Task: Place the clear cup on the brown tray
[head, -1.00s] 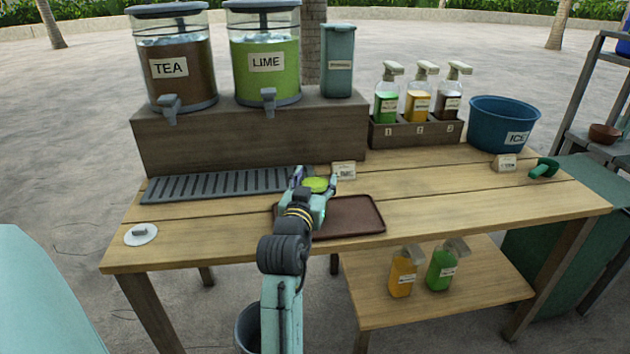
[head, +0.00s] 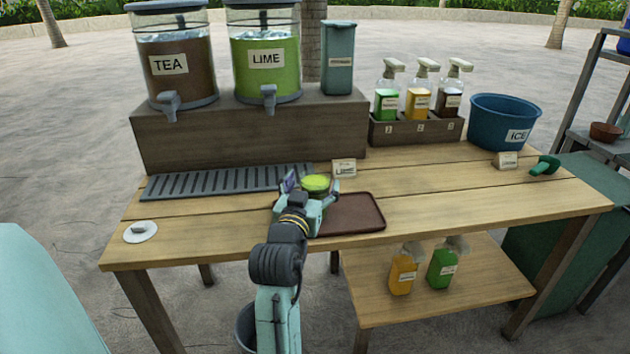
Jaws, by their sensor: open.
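The clear cup (head: 315,183) holds green liquid and sits near the back left part of the brown tray (head: 352,214). Its lower part is hidden behind my gripper, so I cannot tell if its base rests on the tray. My gripper (head: 311,187) is open, with one finger to the left of the cup and one to the right. The gripper body covers the left part of the tray.
A slotted drip grate (head: 225,181) lies left of the cup, below the tea (head: 178,85) and lime (head: 265,75) dispensers. A small label card (head: 344,168) stands just behind the cup. A white lid (head: 140,232) lies front left. The table right of the tray is clear.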

